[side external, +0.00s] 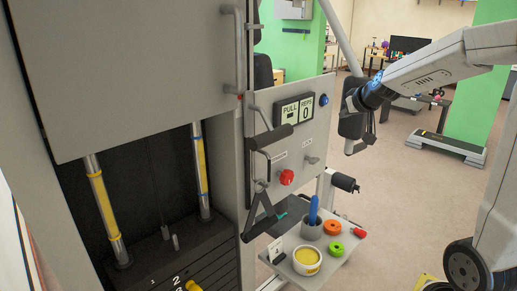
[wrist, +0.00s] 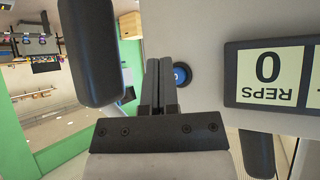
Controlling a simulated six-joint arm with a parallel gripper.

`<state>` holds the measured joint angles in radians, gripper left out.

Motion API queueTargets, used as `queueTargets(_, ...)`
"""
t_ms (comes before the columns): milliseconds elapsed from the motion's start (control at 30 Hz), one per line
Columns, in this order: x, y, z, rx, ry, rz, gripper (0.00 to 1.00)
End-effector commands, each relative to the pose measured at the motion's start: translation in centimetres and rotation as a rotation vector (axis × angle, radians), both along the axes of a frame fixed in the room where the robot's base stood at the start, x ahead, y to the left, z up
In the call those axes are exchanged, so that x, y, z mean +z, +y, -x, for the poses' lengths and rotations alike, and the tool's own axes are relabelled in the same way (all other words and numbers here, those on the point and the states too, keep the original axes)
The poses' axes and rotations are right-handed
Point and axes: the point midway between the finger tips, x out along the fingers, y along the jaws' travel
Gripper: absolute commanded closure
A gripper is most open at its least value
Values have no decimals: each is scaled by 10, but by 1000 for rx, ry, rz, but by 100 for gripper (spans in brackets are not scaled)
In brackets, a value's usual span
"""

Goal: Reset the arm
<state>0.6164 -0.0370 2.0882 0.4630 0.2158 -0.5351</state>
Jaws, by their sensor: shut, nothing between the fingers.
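My gripper (wrist: 160,65) shows in the wrist view with its two dark fingers side by side, shut and empty. A blue round button (wrist: 181,73) on the grey panel shows just behind the fingers; I cannot tell the distance. In the side external view my arm reaches in from the right, its dark end right of the panel (side external: 318,131). The fingers are hard to make out there against dark parts. The blue button (side external: 324,99) is at the panel's upper right. The display (side external: 294,110) reads "PULL" and "REPS 0"; it appears upside down in the wrist view (wrist: 275,75).
A red knob (side external: 287,177) and a hanging black handle (side external: 262,218) are on the machine. Below, a small tray (side external: 270,246) carries a yellow-filled tub, a cup and coloured rings. Floor right of it is open.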

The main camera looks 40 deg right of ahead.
Motion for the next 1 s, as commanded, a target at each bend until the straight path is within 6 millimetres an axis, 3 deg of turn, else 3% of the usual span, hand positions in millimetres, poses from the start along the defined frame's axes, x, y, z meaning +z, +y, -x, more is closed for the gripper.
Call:
queueTargets(267, -74, 96, 1, 166, 178, -106, 100)
queueTargets(400, -117, 154, 19, 264, 306, -151, 100)
queueTargets(600, -167, 220, 64, 386, 494, -178, 100)
queueTargets(800, -194, 252, 102, 455, 619, -172, 100)
queueTargets(1000, -202, 260, 114, 472, 658, -167, 100)
